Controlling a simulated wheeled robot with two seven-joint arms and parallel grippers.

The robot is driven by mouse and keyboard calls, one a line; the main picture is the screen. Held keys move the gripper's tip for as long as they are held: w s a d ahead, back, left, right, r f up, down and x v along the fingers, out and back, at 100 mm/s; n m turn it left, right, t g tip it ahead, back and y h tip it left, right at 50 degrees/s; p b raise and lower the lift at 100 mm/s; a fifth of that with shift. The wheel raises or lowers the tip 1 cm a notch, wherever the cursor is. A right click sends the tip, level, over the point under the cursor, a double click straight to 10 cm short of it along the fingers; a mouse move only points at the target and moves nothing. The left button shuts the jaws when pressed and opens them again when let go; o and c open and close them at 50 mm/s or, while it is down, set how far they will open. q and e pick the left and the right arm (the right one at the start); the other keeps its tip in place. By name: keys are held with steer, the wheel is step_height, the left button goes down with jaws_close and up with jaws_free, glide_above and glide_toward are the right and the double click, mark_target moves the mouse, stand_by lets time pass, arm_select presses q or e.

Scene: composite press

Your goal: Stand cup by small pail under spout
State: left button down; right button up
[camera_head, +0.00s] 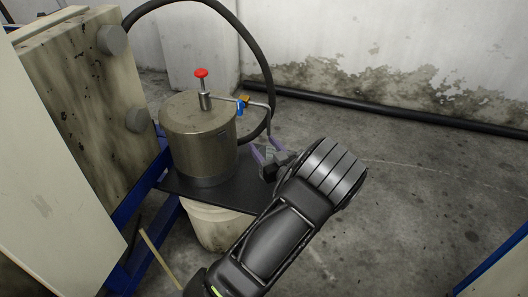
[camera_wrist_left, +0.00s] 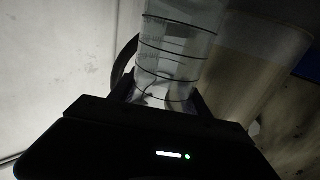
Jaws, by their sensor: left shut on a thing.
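The small pail (camera_head: 203,150) is a metal cylinder with a red knob on top, standing on a black board. A thin bent spout (camera_head: 268,115) with a blue valve (camera_head: 240,106) runs out from its top and turns down. My left gripper (camera_head: 268,154) is beside the pail on its right, just below the spout's end. It is shut on a clear cup (camera_wrist_left: 178,50) with dark ring markings, seen upright in the left wrist view. In the head view the cup is barely distinguishable. Whether the cup touches the board cannot be told. My right gripper is out of view.
The black board (camera_head: 178,184) rests above a white bucket (camera_head: 217,230). A large beige press block (camera_head: 85,95) and blue frame (camera_head: 152,178) stand at left. A black hose (camera_head: 262,55) arcs behind the pail.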

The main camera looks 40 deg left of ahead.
arm_select(q)
steer(key=shift+f, duration=0.8)
steer(key=shift+r, duration=0.1)
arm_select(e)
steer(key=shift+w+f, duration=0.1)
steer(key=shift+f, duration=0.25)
arm_select(q)
steer(key=c, duration=0.5)
jaws_free()
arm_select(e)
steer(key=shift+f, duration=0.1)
